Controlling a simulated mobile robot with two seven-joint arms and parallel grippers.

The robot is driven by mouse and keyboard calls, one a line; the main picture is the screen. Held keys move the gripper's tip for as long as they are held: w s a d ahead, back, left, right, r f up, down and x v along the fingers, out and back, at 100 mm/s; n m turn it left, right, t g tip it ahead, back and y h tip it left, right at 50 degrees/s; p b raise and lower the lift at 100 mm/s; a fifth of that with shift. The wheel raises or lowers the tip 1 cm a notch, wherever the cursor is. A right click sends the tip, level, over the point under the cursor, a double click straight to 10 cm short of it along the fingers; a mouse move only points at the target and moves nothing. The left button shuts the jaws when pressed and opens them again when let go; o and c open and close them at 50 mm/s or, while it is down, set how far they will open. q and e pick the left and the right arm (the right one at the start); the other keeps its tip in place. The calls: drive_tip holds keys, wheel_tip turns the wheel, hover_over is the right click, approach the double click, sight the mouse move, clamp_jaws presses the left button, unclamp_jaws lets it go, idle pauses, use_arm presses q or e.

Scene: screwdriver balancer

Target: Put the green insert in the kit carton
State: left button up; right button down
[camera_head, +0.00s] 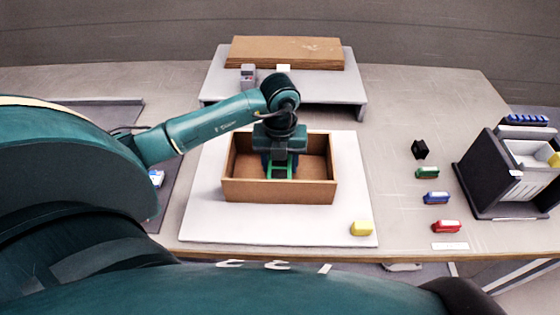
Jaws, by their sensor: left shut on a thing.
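The kit carton (277,191) is an open brown box on a white board in the middle of the table. My left gripper (279,168) points down into the carton, near its middle. It is shut on the green insert (280,174), a green frame-like piece that shows between and below the fingers. The insert is within the carton's walls; I cannot tell whether it touches the floor. The gripper hides much of the insert. My right gripper is not in view.
A yellow block (361,229) lies on the board's front right corner. Green (427,173), blue (436,198) and red (447,227) pieces and a black cube (420,149) lie to the right, by a dark bin (485,175). A grey riser (340,86) with brown sheets stands behind.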

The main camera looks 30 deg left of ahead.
use_arm(q)
drive_tip(key=shift+f, duration=0.1)
drive_tip(key=shift+f, duration=0.15)
drive_tip(key=o, duration=0.9)
drive_tip(key=shift+o, duration=0.2)
drive_tip(key=shift+r, duration=0.25)
wheel_tip(320, 180, up, 12)
